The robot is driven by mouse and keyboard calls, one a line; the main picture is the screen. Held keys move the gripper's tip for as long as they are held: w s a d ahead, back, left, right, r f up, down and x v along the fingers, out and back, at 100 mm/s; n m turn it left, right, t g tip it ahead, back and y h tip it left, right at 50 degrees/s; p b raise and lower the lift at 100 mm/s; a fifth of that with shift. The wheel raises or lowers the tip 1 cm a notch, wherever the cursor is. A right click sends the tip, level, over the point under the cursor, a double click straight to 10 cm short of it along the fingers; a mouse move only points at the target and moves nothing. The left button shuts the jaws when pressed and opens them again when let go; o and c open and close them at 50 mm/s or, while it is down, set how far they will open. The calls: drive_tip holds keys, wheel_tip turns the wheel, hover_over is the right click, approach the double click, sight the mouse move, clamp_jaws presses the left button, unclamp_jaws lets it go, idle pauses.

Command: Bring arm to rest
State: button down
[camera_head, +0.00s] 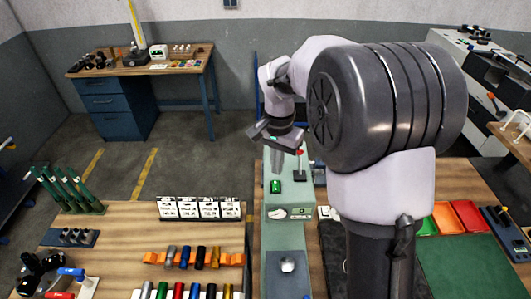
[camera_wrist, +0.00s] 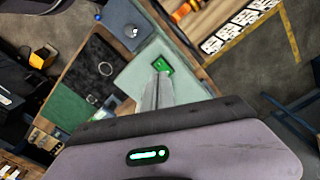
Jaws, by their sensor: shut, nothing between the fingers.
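My arm rises at the front right of the head view and bends over toward the left, with its large dark joint in the foreground. My gripper (camera_head: 277,172) points down above the pale green machine housing (camera_head: 276,236). In the wrist view my gripper (camera_wrist: 159,76) has its two grey fingers together, with nothing between them. The fingertips appear close to a green button (camera_head: 276,187) on the housing, which also shows in the wrist view (camera_wrist: 162,66). I cannot tell the gap between them.
A wooden bench (camera_head: 125,214) holds white cards (camera_head: 203,208), green stands (camera_head: 70,190) and coloured cylinders. A blue workbench (camera_head: 121,109) stands at the back left. The floor between is open.

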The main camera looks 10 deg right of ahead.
drive_tip(key=shift+f, duration=0.1)
drive_tip(key=s+a+f+n+t+y+b, duration=0.1)
drive_tip(key=s+a+f+n+t+b, duration=0.1)
drive_tip(key=s+f+b, duration=1)
drive_tip(key=s+a+f+n+t+y+b, duration=0.1)
drive_tip(key=s+f+b, duration=1.1)
drive_tip(key=b, duration=1.2)
drive_tip(key=a+f+t, duration=0.1)
drive_tip(key=t, duration=0.1)
drive_tip(key=shift+s+f+n+t, duration=0.2)
drive_tip(key=shift+f+n+t, duration=0.05)
drive_tip(key=shift+n+t, duration=0.15)
